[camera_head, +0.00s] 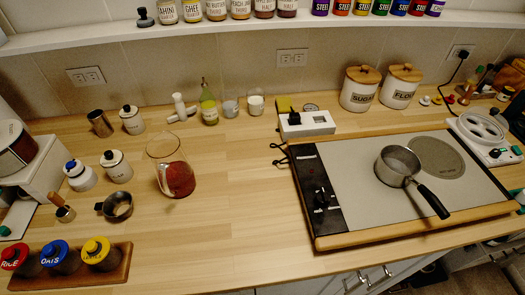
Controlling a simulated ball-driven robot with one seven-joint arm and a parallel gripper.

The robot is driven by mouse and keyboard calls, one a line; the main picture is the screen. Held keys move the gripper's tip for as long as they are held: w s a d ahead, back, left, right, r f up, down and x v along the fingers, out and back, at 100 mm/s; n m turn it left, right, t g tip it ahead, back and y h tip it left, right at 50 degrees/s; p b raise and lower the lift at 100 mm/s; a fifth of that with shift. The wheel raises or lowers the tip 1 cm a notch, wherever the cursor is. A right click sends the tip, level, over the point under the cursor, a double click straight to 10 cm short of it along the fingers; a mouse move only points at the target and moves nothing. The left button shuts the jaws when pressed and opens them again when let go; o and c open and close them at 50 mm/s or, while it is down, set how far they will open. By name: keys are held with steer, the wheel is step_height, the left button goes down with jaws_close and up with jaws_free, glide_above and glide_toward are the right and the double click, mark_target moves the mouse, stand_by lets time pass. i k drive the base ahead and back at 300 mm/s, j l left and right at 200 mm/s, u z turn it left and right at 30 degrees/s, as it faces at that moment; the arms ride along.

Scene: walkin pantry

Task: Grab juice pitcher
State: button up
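The juice pitcher (175,178) is a clear glass jug with red juice in its lower part. It stands upright on the wooden counter, left of the middle of the head view. Its upper part is clear and empty, and a pale handle shows at its lower left. My gripper is not in this view, so its place relative to the pitcher cannot be told.
A cooktop (335,190) with a saucepan (397,165) fills the right. Bare counter (235,200) lies right of the pitcher.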

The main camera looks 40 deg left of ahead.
mark_target(175, 173)
steer(key=l+u, duration=0.1)
steer(key=u, duration=0.4)
steer(key=l+u, duration=0.1)
steer(key=u, duration=0.35)
steer(key=k+u, duration=0.1)
steer(key=u, duration=0.4)
steer(key=k+l+u, duration=0.1)
steer(key=u, duration=0.35)
steer(key=l+u, duration=0.35)
steer(key=l, duration=0.2)
steer(key=k+l+u, duration=0.15)
steer(key=l+u, duration=0.2)
steer(key=l, duration=0.15)
